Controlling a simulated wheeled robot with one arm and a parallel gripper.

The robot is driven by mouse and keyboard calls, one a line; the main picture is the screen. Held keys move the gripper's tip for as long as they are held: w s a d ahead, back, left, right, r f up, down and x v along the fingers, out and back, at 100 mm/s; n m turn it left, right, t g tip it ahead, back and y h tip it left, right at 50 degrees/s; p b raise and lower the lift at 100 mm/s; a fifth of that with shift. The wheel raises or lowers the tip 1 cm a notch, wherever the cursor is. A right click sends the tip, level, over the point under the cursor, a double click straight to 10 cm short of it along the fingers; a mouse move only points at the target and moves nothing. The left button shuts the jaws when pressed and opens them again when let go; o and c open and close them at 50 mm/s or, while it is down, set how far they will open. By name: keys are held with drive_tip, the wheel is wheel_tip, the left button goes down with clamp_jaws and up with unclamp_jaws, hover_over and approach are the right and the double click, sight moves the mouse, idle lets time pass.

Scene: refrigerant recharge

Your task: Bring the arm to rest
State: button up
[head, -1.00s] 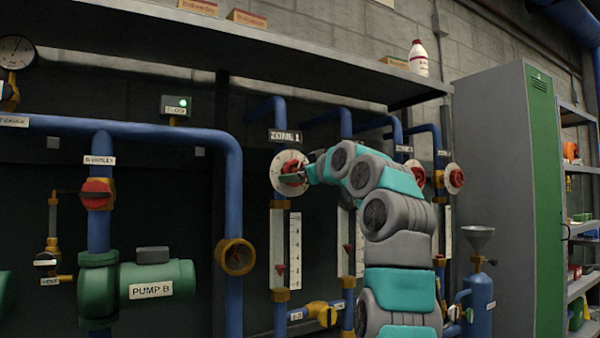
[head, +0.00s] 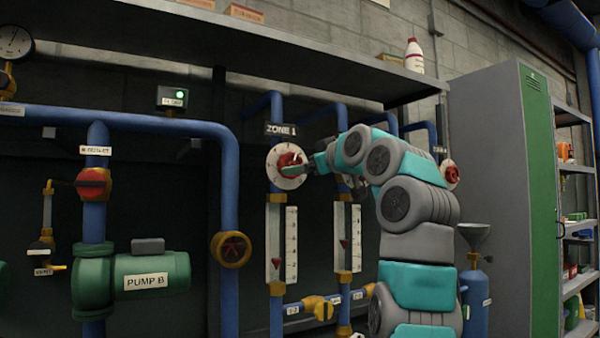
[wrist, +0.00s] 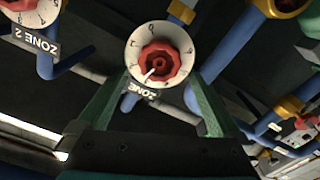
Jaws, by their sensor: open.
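My arm reaches up and left in the head view. My gripper (head: 308,166) is close to the Zone 1 dial, just right of its red knob. In the wrist view my gripper (wrist: 155,85) shows two green fingers spread apart with nothing between them. The Zone 1 dial (head: 273,168) is white and round with a red knob (head: 289,162) and a ZONE 1 label above it. The red knob (wrist: 160,62) lies ahead of and between the fingers in the wrist view, with its white pointer toward the lower left. Whether a finger touches it, I cannot tell.
Blue pipes (head: 228,200) and level gauges (head: 290,245) line the wall. A shelf (head: 230,45) with a bottle (head: 414,57) runs above the arm. A grey and green cabinet (head: 535,200) and a blue cylinder with a funnel (head: 475,290) stand at right.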

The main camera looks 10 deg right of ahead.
drive_tip(key=shift+b+v, duration=0.3)
drive_tip(key=shift+v, duration=0.8)
drive_tip(key=shift+w+a, duration=0.1)
drive_tip(key=s+a+f+m+g+h, duration=0.15)
drive_tip(key=s+f+g, duration=0.25)
drive_tip(key=f, duration=0.7)
drive_tip(key=s+a+f+m+g+p, duration=0.1)
drive_tip(key=s+a+f+m+g, duration=0.2)
drive_tip(key=f, duration=0.7)
drive_tip(key=s+a+f+m+g+h, duration=0.15)
drive_tip(key=s+f+g, duration=0.25)
drive_tip(key=f, duration=0.7)
drive_tip(key=s+d+f+m+g+h, duration=0.1)
drive_tip(key=s+f+g, duration=0.1)
drive_tip(key=s+f, duration=0.7)
drive_tip(key=s+d+f+g+p, duration=0.1)
drive_tip(key=s+f+g, duration=0.2)
drive_tip(key=s+f, duration=0.6)
drive_tip(key=s+d+f+m+g+h, duration=0.1)
drive_tip(key=s+f+g, duration=0.2)
drive_tip(key=s+f, duration=0.6)
drive_tip(key=s, duration=1)
drive_tip(key=shift+d+f+m+h, duration=0.3)
drive_tip(key=shift+d, duration=0.1)
